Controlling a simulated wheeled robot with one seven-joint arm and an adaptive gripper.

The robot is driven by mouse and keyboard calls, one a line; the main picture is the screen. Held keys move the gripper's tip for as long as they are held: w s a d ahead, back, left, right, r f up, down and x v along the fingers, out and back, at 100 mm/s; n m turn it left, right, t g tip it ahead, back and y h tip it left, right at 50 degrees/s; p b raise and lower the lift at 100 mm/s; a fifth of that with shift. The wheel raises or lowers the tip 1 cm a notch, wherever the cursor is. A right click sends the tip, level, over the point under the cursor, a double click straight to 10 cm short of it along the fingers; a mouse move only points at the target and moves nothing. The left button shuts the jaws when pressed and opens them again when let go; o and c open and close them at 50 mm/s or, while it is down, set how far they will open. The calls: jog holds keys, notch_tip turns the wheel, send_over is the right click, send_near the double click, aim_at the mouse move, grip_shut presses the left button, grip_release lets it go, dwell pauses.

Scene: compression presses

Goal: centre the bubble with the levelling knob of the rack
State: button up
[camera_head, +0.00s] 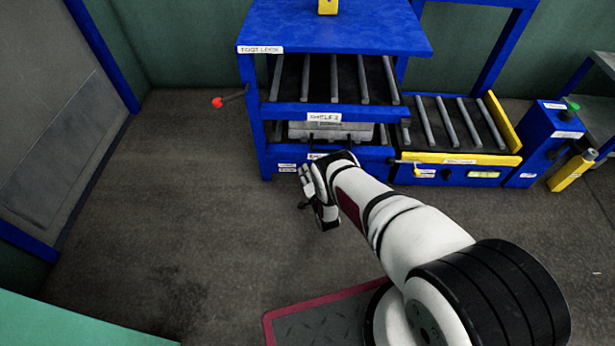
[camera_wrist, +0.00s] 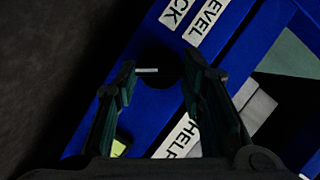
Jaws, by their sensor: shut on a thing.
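The blue rack (camera_head: 283,110) stands ahead with roller shelves. In the wrist view, its blue front (camera_wrist: 160,121) carries white labels; one reads LEVEL (camera_wrist: 206,21). A dark round knob (camera_wrist: 159,82) with a white line shows beside the labels. My gripper (camera_wrist: 158,70) is shut on this knob, one finger at each side. A small yellow-green patch (camera_wrist: 119,148), perhaps the bubble vial, is partly covered by the left finger; no bubble can be made out. In the head view my arm's end reaches the rack's lower left front, and the knob is hidden.
A grey case (camera_head: 350,133) lies on the rack's lower shelf. A lever with a red ball (camera_head: 217,102) sticks out left. To the right are a low roller conveyor (camera_head: 455,125) with a yellow edge and a blue post (camera_head: 548,135). The floor at left is clear.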

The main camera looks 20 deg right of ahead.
jog(key=shift+m, duration=0.3)
dwell(0.4)
jog(key=o, duration=1.1)
jog(key=shift+o, duration=0.2)
jog(key=v, duration=1.2)
jog(key=shift+d+f, duration=0.1)
jog(key=shift+f, duration=0.05)
